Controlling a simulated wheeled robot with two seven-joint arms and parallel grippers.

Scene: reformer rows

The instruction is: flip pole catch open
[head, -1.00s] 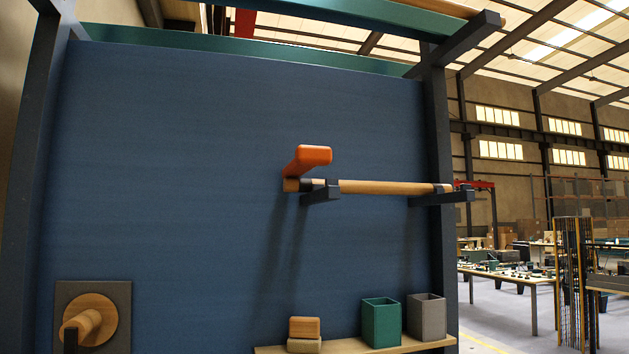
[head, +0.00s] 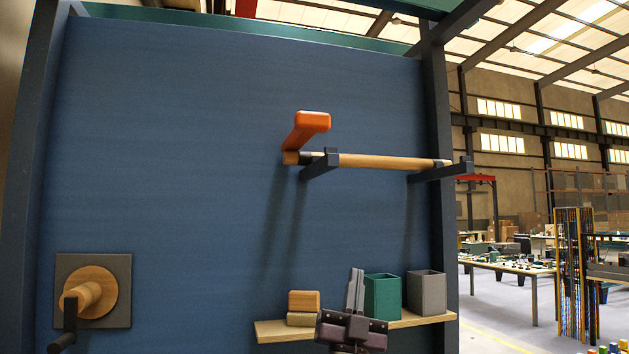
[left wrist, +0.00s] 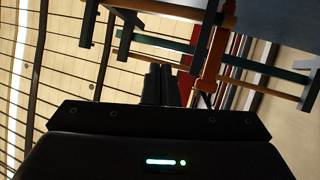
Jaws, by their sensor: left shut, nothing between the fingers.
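The wooden pole (head: 385,162) lies level across two dark brackets on a blue panel. The orange catch (head: 308,128) sits at the pole's left end, beside the left bracket (head: 322,163), and sticks up and out from the pole. My left gripper (head: 355,275) rises from the bottom edge with its fingers together and pointing up, empty, well below the pole and right of the catch. In the left wrist view its shut fingers (left wrist: 162,85) point toward an orange part (left wrist: 211,66), probably the catch. My right gripper is out of view.
Below the pole, a wooden shelf (head: 270,331) holds stacked blocks (head: 304,301), a green box (head: 383,297) and a grey box (head: 426,292), close by my gripper. A wooden knob with a dark handle (head: 92,293) is at lower left. The panel between is clear.

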